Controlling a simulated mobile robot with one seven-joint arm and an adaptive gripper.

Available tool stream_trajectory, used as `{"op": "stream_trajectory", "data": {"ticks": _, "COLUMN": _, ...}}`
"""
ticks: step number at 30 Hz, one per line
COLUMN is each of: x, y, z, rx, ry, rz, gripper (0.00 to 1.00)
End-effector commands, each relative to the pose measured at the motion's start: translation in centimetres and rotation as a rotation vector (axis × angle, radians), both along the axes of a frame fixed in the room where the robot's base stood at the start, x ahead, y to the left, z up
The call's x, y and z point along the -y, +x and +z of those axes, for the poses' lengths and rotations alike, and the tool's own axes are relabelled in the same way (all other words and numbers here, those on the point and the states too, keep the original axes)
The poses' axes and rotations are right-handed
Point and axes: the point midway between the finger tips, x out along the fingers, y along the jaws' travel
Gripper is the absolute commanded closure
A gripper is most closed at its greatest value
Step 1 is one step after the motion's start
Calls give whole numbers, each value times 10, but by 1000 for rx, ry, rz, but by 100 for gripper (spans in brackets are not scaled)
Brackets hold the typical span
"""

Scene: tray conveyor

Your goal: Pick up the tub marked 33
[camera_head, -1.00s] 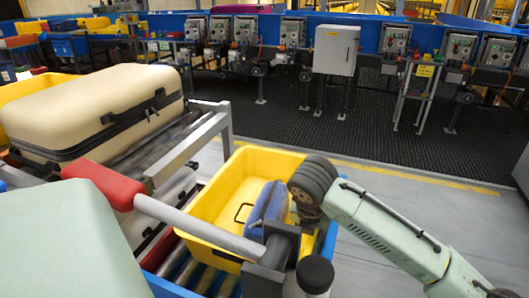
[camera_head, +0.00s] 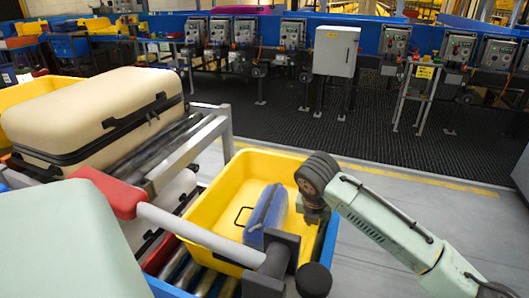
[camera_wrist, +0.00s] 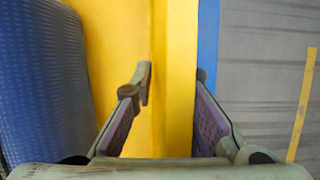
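A yellow tub (camera_head: 213,207) sits on the conveyor at the lower middle of the head view. No number is readable on it, so I cannot tell if it is marked 33. A blue textured item (camera_head: 265,213) lies inside it and also shows at the left of the wrist view (camera_wrist: 40,80). My gripper (camera_wrist: 172,85) is over the tub's right side. Its two fingers are apart, with the yellow tub wall (camera_wrist: 182,60) between them in the picture. I cannot tell whether they touch the wall. The fingertips are mostly hidden in the head view.
A red-ended grey bar (camera_head: 195,230) crosses before the tub. Control boxes (camera_head: 336,50) line the back. Grey floor (camera_head: 420,235) at right is open.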

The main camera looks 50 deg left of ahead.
Motion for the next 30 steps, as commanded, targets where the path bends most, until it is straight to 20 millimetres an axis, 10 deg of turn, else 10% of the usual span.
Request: {"op": "stream_trajectory", "data": {"ticks": 30, "x": 0, "y": 1, "z": 2, "rx": 5, "ry": 2, "rz": 1, "gripper": 100}}
